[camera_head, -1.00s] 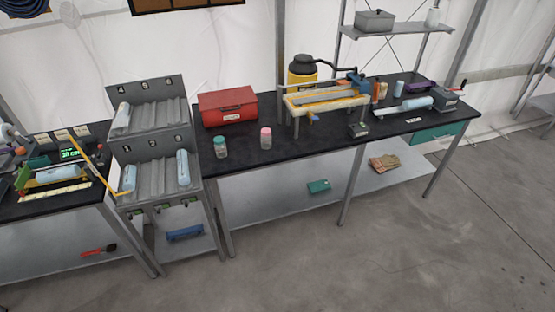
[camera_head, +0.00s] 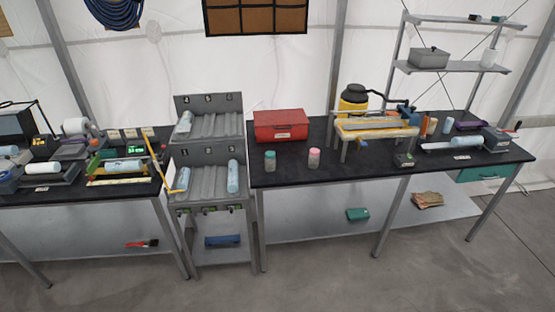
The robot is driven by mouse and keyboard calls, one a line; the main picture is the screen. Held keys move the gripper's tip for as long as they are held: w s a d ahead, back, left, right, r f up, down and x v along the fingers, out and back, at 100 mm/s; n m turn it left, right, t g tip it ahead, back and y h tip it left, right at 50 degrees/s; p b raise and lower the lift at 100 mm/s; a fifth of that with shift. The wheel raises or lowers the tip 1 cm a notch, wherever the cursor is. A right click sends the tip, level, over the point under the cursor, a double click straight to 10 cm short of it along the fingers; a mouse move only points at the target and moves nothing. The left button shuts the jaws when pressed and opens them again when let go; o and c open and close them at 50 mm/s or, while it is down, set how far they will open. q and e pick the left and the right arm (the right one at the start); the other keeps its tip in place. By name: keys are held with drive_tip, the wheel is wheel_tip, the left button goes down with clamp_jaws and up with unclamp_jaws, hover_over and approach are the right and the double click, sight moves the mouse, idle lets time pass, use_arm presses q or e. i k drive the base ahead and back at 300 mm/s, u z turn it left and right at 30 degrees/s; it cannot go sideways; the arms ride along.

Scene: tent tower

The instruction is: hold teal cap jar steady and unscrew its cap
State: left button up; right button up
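The teal cap jar (camera_head: 270,160) stands upright on the black tabletop, in front of the red toolbox (camera_head: 281,125). Its teal cap sits on top of the jar. A similar jar with a pink cap (camera_head: 314,158) stands upright to its right, apart from it. Neither of my grippers is in view, and nothing touches the teal cap jar.
The black table (camera_head: 300,175) has clear room in front of both jars. A yellow-topped stand (camera_head: 376,130) is to their right. A grey numbered rack (camera_head: 208,155) stands at the table's left end. Grey floor (camera_head: 330,270) is open in front.

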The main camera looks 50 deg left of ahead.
sight(269, 165)
drive_tip(key=u, duration=0.2)
drive_tip(key=i, duration=1.7)
drive_tip(key=u, duration=0.95)
drive_tip(key=i, duration=0.9)
drive_tip(key=u, duration=1.6)
drive_tip(key=i, duration=0.55)
drive_tip(key=u, duration=0.5)
